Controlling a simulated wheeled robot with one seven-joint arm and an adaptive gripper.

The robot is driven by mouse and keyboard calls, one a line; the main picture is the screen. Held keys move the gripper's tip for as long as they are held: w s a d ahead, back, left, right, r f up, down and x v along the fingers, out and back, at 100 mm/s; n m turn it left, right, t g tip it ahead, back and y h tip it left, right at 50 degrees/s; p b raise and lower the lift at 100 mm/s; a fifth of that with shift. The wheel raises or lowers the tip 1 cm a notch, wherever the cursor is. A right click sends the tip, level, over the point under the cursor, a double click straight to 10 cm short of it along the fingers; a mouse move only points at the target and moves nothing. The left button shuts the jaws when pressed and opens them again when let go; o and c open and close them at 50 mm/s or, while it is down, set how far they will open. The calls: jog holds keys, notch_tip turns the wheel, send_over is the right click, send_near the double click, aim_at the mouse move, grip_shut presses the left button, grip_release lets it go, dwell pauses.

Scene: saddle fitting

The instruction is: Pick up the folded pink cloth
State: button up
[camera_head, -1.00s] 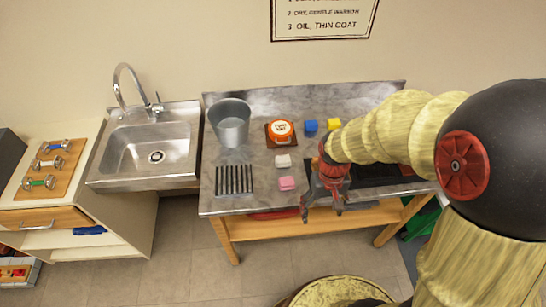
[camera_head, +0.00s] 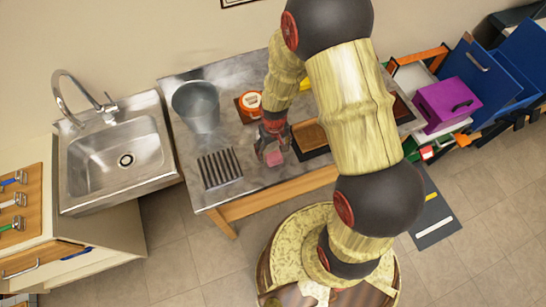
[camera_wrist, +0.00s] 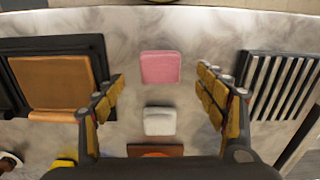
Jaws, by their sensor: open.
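The folded pink cloth (camera_head: 274,158) lies on the metal table, near its front edge. In the wrist view the pink cloth (camera_wrist: 161,67) lies flat, centred between the fingers and a little beyond their tips. My gripper (camera_head: 272,150) is over the cloth in the head view, and its fingers partly cover it. In the wrist view my gripper (camera_wrist: 160,85) is open with nothing between its fingers. The height of the fingers above the cloth is hard to tell.
A white folded cloth (camera_wrist: 160,121) lies beside the pink one. A slatted black rack (camera_head: 219,168) and a metal bucket (camera_head: 197,106) stand to the left. A dark tray with a brown pad (camera_wrist: 58,82) lies on the other side. An orange-and-white tin (camera_head: 250,103) stands behind.

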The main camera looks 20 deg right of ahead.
aim_at(274, 156)
notch_tip(274, 156, down, 5)
jog(key=shift+s+r, duration=0.15)
jog(key=shift+r, duration=0.05)
jog(key=shift+c, duration=0.4)
jog(key=c, duration=1.1)
jog(key=shift+c, duration=0.3)
